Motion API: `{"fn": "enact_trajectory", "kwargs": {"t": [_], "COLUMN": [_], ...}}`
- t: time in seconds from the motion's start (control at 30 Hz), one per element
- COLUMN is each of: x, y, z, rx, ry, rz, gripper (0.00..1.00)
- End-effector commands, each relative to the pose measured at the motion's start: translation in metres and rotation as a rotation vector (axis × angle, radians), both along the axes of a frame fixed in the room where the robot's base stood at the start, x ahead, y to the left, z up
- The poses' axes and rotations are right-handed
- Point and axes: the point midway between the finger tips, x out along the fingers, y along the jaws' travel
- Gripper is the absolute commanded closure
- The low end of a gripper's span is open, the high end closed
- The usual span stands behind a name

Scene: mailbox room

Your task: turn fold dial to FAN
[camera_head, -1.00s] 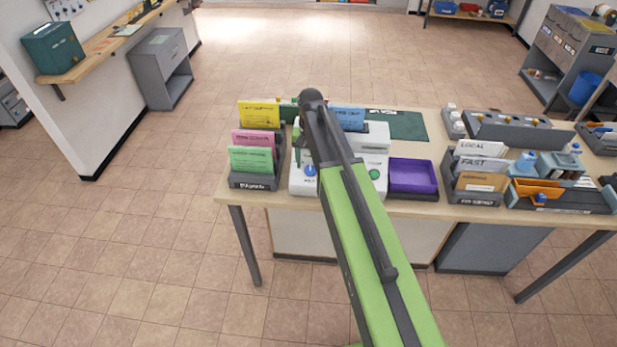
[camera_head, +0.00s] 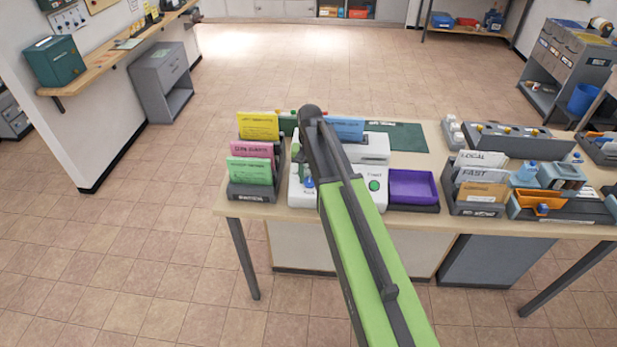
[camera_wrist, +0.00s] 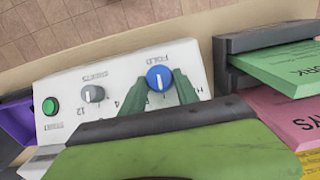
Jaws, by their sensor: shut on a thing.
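The blue fold dial (camera_wrist: 160,78) sits on the white machine's panel (camera_wrist: 125,72), under the upside-down word FOLD in the wrist view. A white pointer line on it runs roughly up and down the picture. My gripper (camera_wrist: 160,88) has its green fingers on both sides of the dial and is shut on it. The lettering around the dial is partly hidden by the fingers, and I cannot read FAN. In the head view the dial (camera_head: 309,183) shows as a small blue spot at the machine's front left, and my arm covers part of the machine (camera_head: 370,150).
A grey knob (camera_wrist: 93,93) and a green button (camera_wrist: 49,106) sit on the same panel. A card rack (camera_head: 256,193) stands just left of the machine, a purple tray (camera_head: 412,187) just right. Letter holders (camera_head: 478,208) stand farther right. Floor is open left of the table.

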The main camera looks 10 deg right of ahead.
Motion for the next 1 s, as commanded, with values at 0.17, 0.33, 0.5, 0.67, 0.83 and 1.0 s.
{"fn": "enact_trajectory", "kwargs": {"t": [0.17, 0.33, 0.5, 0.67, 0.83, 1.0], "x": [0.0000, -0.0014, -0.0030, -0.0048, -0.0064, -0.0080], "y": [0.0002, -0.0023, -0.0042, -0.0058, -0.0071, -0.0080], "z": [-0.0007, -0.0016, -0.0026, -0.0038, -0.0049, -0.0057], "rx": [0.026, 0.074, 0.149, 0.230, 0.317, 0.398], "ry": [-0.008, -0.023, -0.046, -0.071, -0.100, -0.125], "rz": [-0.028, -0.103, -0.219, -0.344, -0.478, -0.603], "gripper": [1.00, 1.00, 1.00, 1.00, 1.00, 1.00]}}
